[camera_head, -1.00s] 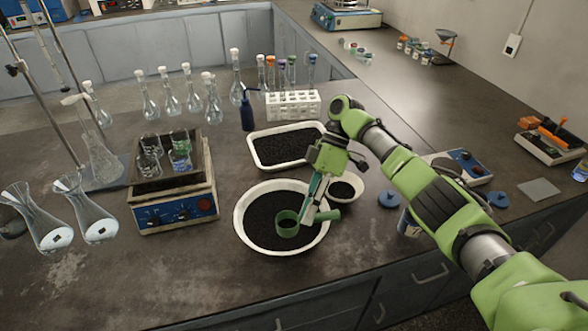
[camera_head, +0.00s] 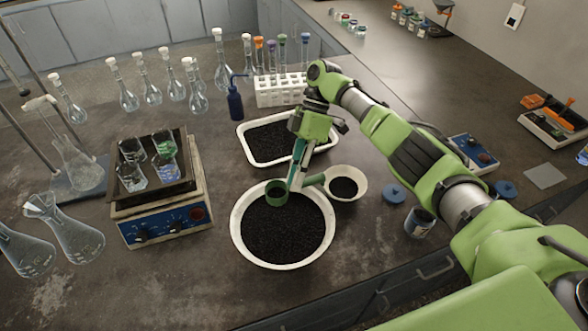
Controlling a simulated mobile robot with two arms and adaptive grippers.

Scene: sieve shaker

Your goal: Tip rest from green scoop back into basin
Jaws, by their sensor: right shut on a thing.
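The green scoop (camera_head: 277,192) is a small cup with a short handle (camera_head: 313,180). My right gripper (camera_head: 298,185) is shut on it at the handle. The scoop's cup is over the upper left rim of the round white basin (camera_head: 236,240), which holds dark granules (camera_head: 288,232). The cup looks roughly upright; what is inside it is hard to make out, and I cannot tell its exact height above the basin. My left gripper is not in view.
A white tray (camera_head: 242,136) of dark granules lies behind the basin. A small white bowl (camera_head: 362,186) with dark granules stands close to its right. Bare bench lies in front.

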